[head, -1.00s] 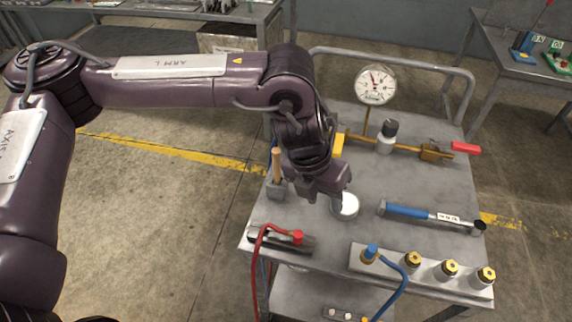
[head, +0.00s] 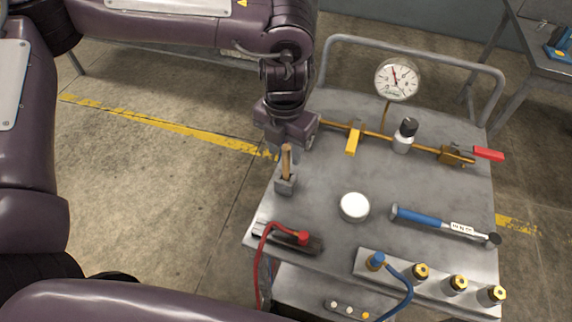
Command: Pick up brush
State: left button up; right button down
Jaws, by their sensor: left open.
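The brush (head: 286,160) shows as an upright wooden handle standing in a small grey metal block or holder (head: 286,184) near the cart's left edge. Its lower end is hidden in the holder. My left gripper (head: 291,148) is open and points down just behind and above the brush handle. The handle's top overlaps the gripper in the picture, and I cannot tell whether they touch. My right gripper is out of view.
A red-hosed fitting (head: 303,238) sits at the front left.

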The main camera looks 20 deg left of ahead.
aim_at(285, 179)
pick_arm(q)
jog(key=f, duration=0.2)
jog(key=shift+w+f, duration=0.2)
jog(key=shift+f, duration=0.55)
grip_shut()
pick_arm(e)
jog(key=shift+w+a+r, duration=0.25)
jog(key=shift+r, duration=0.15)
